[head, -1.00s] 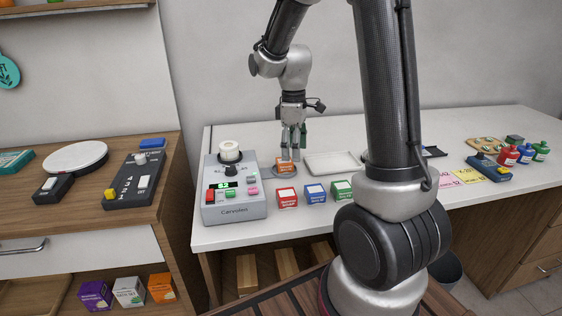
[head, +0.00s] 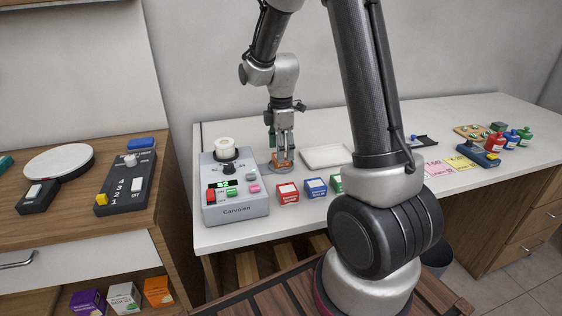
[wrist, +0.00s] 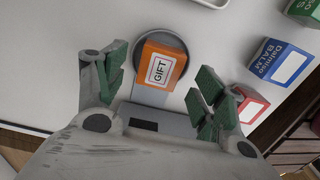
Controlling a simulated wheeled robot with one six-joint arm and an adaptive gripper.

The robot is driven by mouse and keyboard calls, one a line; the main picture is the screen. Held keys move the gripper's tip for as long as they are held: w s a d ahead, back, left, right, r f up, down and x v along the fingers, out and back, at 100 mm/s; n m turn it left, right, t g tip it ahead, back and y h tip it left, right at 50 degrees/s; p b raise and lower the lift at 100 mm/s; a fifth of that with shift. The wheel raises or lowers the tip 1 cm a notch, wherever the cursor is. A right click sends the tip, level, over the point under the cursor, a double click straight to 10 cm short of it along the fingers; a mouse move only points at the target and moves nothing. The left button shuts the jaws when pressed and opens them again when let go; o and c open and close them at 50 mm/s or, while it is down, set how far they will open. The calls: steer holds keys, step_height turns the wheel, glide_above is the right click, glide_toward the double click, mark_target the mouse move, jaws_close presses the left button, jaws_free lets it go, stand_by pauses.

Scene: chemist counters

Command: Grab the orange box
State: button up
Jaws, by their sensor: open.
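An orange box with a white "GIFT" label (wrist: 160,70) sits on a round grey plate (wrist: 177,39) that joins the machine's side. In the head view the orange box (head: 280,159) is partly hidden by my fingers. My gripper (head: 282,150) points down over it. In the wrist view my gripper (wrist: 164,76) is open, with one green-padded finger on each side of the box. White surface shows between the fingers and the box; contact is not visible. A second orange box (head: 158,292) stands on the low shelf at the left.
A grey machine (head: 237,207) stands left of my gripper. A red box (head: 288,194) and a blue box (head: 315,188) are close in front. A white tray (head: 326,156) lies to the right. Bottles (head: 512,138) stand at the far right.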

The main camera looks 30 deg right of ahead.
step_height(320, 180, down, 3)
steer(key=shift+r, duration=0.15)
steer(key=c, duration=1.2)
